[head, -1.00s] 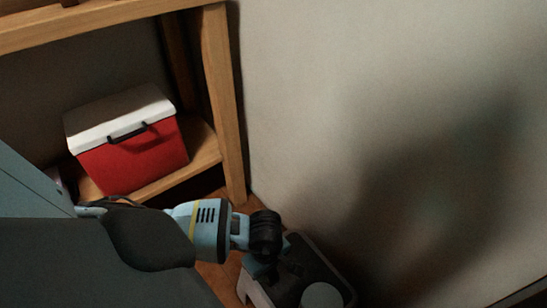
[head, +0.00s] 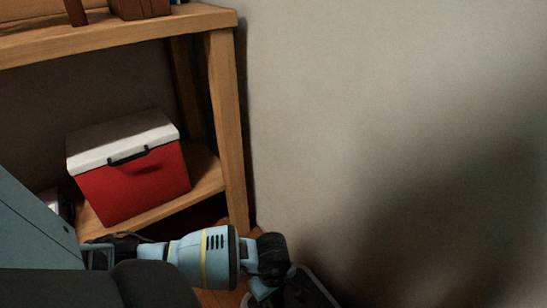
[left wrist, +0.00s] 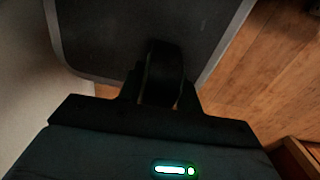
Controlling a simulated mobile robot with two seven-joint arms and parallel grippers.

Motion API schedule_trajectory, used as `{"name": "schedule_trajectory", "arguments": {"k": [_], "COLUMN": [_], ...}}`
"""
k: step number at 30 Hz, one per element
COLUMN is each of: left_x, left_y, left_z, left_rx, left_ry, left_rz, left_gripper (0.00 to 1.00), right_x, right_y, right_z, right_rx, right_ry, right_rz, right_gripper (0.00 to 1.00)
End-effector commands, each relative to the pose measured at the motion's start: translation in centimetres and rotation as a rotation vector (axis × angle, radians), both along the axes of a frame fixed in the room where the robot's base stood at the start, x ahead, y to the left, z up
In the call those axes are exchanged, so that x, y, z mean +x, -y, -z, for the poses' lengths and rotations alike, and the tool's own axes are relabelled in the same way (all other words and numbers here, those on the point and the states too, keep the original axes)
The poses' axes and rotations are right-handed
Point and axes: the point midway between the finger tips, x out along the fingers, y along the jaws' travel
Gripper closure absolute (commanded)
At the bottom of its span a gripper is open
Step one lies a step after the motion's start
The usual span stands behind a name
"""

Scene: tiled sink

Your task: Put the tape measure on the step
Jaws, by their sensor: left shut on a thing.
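The step, with a dark top and a paler grey rim, shows in part at the bottom of the head view (head: 318,284). It fills the upper middle of the left wrist view (left wrist: 105,30). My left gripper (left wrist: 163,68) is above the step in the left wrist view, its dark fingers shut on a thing. That thing is too dark to make out clearly; I take it to be the tape measure. In the head view my left wrist reaches the step's near side, and the fingertips are not clear. My right gripper is not in view.
A red cooler (head: 133,180) with a white lid stands on the low shelf of a wooden bench (head: 232,130) at the left. A plain wall (head: 370,110) rises behind the step. Wooden floor (left wrist: 265,70) is clear to the right in the left wrist view.

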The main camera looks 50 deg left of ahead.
Motion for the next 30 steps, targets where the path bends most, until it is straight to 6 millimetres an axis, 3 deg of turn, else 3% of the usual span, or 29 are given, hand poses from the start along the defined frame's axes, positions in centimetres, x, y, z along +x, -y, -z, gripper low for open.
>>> {"name": "schedule_trajectory", "arguments": {"k": [8,9,14,24,30], "left_x": [0.1,0.1,0.0,0.0,0.2], "left_y": [0.0,0.0,0.0,0.0,-0.1], "left_z": [0.2,0.3,0.2,-0.1,-2.8], "left_rx": [0.001,0.001,0.001,0.000,0.002], "left_ry": [0.002,0.001,0.002,0.002,0.006], "left_rz": [-0.001,-0.001,-0.001,0.000,0.001], "left_gripper": [0.96,0.64,0.43,0.43,0.43], "right_x": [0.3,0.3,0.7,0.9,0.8], "right_y": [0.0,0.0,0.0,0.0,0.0], "right_z": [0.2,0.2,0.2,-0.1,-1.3], "right_rx": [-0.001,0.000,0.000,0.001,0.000], "right_ry": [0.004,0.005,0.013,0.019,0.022], "right_rz": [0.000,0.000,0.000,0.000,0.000], "right_gripper": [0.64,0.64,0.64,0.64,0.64]}}
